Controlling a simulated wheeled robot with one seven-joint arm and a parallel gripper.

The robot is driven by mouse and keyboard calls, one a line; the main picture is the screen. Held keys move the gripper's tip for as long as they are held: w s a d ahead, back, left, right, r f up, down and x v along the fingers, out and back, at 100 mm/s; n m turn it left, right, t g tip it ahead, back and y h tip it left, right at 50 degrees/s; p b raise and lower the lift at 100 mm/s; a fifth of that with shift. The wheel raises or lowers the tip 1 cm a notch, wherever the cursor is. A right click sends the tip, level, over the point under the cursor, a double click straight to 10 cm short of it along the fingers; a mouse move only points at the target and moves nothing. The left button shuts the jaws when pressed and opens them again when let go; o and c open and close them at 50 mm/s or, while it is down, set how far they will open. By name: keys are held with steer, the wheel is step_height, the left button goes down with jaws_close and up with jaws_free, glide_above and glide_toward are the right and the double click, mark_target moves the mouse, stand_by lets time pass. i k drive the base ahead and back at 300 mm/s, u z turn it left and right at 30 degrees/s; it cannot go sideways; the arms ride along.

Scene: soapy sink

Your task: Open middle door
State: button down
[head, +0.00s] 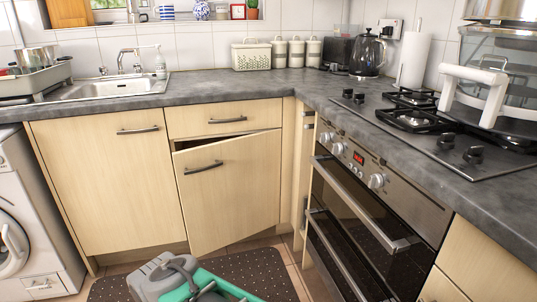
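The middle door (235,195) is a pale wood cabinet door under a drawer (222,118). It stands slightly ajar, with its left side swung out and its right side close to the cabinet. A dark wedge of the interior shows above its top edge. Its grey bar handle (203,167) is near the top left of the door. Most of the interior is hidden behind the door. My gripper is not in view.
A grey and teal bucket-like object (190,280) stands on the dotted mat (250,275) in front of the door. The oven (370,215) is at right. A closed cabinet door (105,185) and a washing machine (30,215) are at left.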

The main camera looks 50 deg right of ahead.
mark_target(229, 190)
steer(key=z, duration=0.65)
steer(key=i, duration=1)
steer(key=u, duration=0.85)
